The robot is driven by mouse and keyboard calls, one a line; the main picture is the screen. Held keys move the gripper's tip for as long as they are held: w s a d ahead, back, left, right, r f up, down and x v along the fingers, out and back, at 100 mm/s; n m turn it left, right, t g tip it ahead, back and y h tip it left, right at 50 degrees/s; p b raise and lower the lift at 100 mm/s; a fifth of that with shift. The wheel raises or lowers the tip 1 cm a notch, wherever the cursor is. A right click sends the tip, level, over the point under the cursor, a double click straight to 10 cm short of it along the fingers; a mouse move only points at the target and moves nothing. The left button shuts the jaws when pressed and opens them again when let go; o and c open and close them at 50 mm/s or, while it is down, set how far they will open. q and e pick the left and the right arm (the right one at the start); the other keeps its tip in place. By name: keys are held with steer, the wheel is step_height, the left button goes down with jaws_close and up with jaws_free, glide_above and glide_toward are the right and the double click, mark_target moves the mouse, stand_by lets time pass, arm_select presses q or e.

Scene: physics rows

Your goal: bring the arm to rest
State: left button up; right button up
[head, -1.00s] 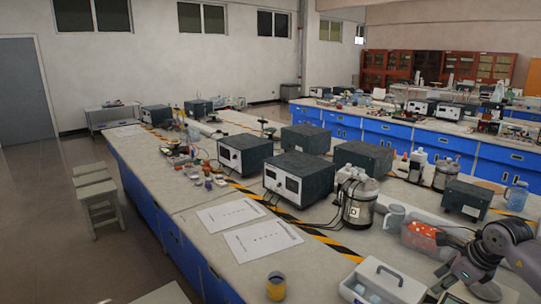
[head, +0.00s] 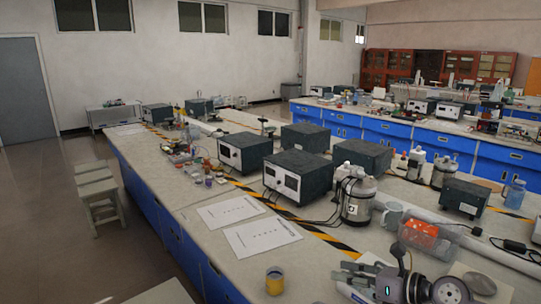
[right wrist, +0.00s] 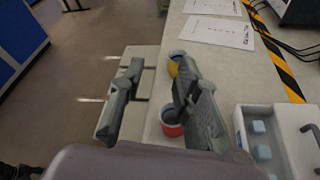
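My right gripper (head: 348,283) is low in the head view, at the near end of the bench, in front of a white box with a handle (head: 368,259). In the right wrist view its two fingers stand well apart (right wrist: 158,92), and I see nothing held between them. Beyond the fingers are the bench edge and pale stool tops. A red cup (right wrist: 172,127) and a yellow cup (right wrist: 173,68) show beside and behind the right finger, partly hidden by it. My left gripper is in neither view.
The yellow cup (head: 275,284) stands left of my gripper. The white box (right wrist: 242,125), holding blue pieces, is to the right in the wrist view. A clear bin with orange-red contents (head: 422,232), a metal jug (head: 356,204) and paper sheets (head: 262,238) are farther back.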

steer(key=s+a+r+m+t, duration=0.3)
steer(key=r+m+t, duration=0.4)
steer(key=m, duration=0.5)
steer(key=s+d+f+m+g+h, duration=0.1)
steer(key=s+d+f+m+h, duration=0.4)
steer(key=f+m+h, duration=0.45)
steer(key=s+d+f+m+g+h, duration=0.1)
steer(key=s+d+f+m+h, duration=0.4)
steer(key=m, duration=0.8)
steer(key=s+a+f+m+g+y, duration=0.25)
steer(key=s+f+g, duration=0.3)
steer(key=s, duration=0.55)
steer(key=s+a+f+m+g+y, duration=0.1)
steer(key=s+a+f+m+g, duration=0.15)
steer(key=s+f+g, duration=0.6)
steer(key=s+f+t, duration=0.1)
steer(key=s+f, duration=0.1)
steer(key=f, duration=1)
steer(key=s+f+t, duration=0.1)
steer(key=s+f, duration=0.1)
steer(key=f, duration=1.1)
steer(key=s+d+f, duration=0.1)
steer(key=s+f, duration=0.6)
steer(key=s, duration=0.1)
steer(key=s+d+f+g, duration=0.1)
steer(key=s+d+f, duration=0.1)
steer(key=s+f, duration=0.6)
steer(key=shift+d, duration=0.25)
